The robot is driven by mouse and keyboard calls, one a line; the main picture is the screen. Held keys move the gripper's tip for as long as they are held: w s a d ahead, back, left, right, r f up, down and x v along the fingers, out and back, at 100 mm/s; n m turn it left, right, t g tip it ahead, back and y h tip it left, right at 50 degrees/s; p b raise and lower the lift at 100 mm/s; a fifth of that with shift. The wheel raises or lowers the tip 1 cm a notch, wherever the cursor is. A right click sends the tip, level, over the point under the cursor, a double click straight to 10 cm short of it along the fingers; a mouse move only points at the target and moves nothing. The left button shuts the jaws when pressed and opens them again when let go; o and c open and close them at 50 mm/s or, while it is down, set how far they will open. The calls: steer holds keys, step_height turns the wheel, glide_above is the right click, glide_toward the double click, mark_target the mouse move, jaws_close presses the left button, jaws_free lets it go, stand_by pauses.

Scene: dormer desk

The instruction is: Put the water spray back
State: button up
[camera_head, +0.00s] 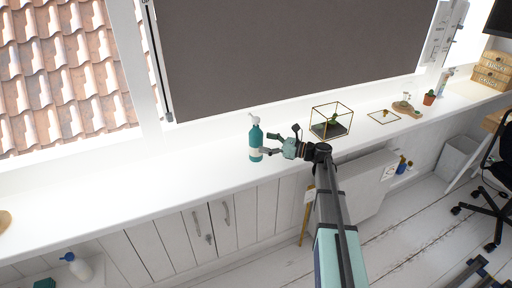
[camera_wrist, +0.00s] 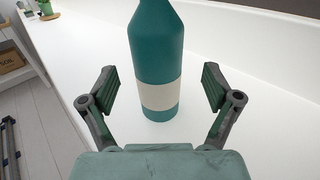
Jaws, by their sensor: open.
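The water spray is a teal bottle (camera_head: 256,138) with a pale label and a white spray head, standing upright on the white counter (camera_head: 180,172). In the wrist view the bottle (camera_wrist: 156,48) stands in the middle; its top is out of frame. My gripper (camera_head: 270,146) is just right of the bottle at about label height. It also shows in the wrist view (camera_wrist: 159,85) with its fingers spread, one on each side of the bottle. I see gaps between both fingers and the bottle. The gripper is empty.
A glass terrarium (camera_head: 331,121) stands right of my gripper, with a small frame (camera_head: 384,117) and potted plant (camera_head: 429,97) further right. A white bottle with a blue top (camera_head: 78,267) stands low at left. Blue bottles (camera_head: 402,165) sit below the counter at right.

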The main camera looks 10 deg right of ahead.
mark_target(256, 141)
steer(key=p+x, duration=0.1)
steer(key=x, duration=0.3)
steer(key=shift+a+f, duration=0.1)
steer(key=shift+a, duration=0.2)
steer(key=shift+c, duration=0.3)
jaws_close()
